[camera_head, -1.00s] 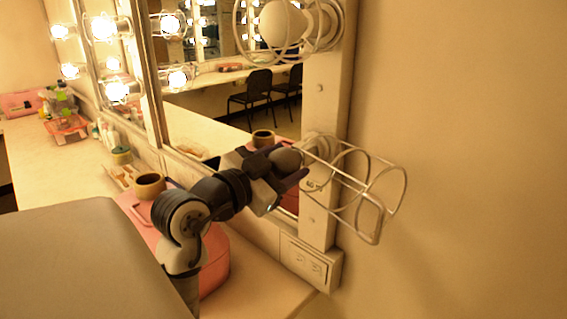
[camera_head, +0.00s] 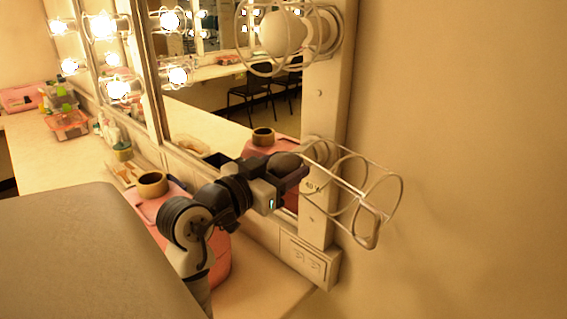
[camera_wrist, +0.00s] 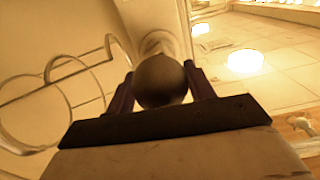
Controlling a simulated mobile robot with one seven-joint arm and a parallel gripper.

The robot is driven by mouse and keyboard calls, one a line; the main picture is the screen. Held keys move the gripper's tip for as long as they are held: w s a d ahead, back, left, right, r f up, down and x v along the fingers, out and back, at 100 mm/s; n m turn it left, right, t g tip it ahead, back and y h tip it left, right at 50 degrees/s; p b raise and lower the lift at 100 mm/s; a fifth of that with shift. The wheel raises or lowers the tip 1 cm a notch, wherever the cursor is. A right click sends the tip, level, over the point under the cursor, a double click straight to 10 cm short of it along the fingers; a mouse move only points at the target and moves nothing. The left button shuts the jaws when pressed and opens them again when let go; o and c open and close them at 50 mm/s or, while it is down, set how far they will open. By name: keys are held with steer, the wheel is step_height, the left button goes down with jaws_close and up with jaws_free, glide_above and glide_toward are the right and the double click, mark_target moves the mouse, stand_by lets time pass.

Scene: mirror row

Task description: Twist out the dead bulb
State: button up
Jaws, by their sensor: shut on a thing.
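The dead bulb (camera_wrist: 160,82) is dark and round in the wrist view, between the two fingers of my gripper (camera_wrist: 160,88). The wire cage (camera_head: 365,205) hangs swung open to the right of the bulb.
Another unlit bulb (camera_head: 283,32) in a closed wire cage sits higher on the frame (camera_head: 320,115). An outlet (camera_head: 304,262) is below. A pink case (camera_head: 215,265) with a tape roll (camera_head: 152,184) stands on the counter (camera_head: 265,290) behind my arm. The wall at right is bare.

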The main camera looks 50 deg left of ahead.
steer(key=shift+n+p, duration=2.3)
steer(key=shift+n, duration=0.2)
steer(key=shift+n, duration=0.3)
steer(key=shift+n, duration=1)
steer(key=shift+s, duration=0.2)
steer(key=s, duration=0.6)
steer(key=shift+s+d, duration=0.3)
steer(key=shift+d, duration=0.1)
